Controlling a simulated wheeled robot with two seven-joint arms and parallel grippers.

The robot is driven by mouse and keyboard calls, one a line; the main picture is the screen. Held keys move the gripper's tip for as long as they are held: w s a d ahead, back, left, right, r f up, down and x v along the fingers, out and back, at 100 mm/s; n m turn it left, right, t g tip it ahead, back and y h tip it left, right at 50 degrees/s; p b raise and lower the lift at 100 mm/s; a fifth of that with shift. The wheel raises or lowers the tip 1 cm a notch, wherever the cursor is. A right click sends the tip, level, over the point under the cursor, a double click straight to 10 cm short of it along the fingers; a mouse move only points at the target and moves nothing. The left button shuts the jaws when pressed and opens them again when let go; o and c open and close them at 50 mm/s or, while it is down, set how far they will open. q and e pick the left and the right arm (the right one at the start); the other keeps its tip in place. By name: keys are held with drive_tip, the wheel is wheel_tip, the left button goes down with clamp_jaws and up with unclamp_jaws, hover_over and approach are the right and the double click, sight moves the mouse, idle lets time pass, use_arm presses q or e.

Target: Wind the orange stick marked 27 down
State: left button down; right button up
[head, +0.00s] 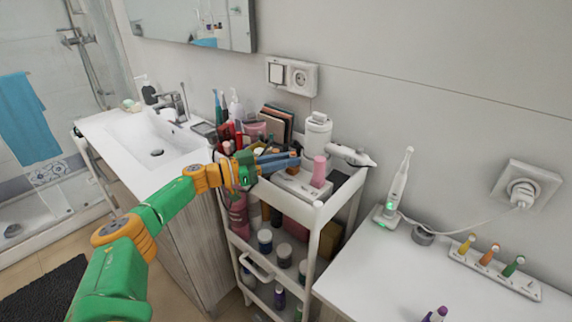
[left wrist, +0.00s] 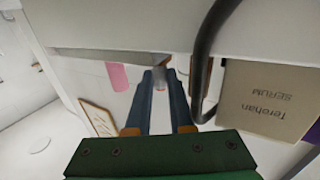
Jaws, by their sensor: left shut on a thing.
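My left gripper (head: 298,160) reaches in over the top tray of the white cart (head: 318,212). In the left wrist view, its two blue fingers (left wrist: 161,78) close on a small, greyish stick-like thing (left wrist: 160,73) with a pinkish-orange tone near its far end. Most of that thing is hidden between the fingertips, and I cannot read a number on it. A pink cylinder (head: 319,170) stands just right of the fingertips; it also shows in the left wrist view (left wrist: 118,76). My right gripper is in neither view.
Bottles, palettes (head: 277,122) and a white canister (head: 317,135) crowd the tray's back. A Terehan serum box (left wrist: 265,100) is close on the right in the wrist view. A white counter (head: 440,275) holds an electric toothbrush (head: 398,185) and a rack of coloured pieces (head: 490,270).

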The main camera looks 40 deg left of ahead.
use_arm(q)
drive_tip(key=c, duration=0.8)
unclamp_jaws()
drive_tip(key=shift+o, duration=0.2)
drive_tip(key=shift+s+d+r, duration=0.1)
drive_tip(key=shift+d+r, duration=0.05)
drive_tip(key=shift+d, duration=0.05)
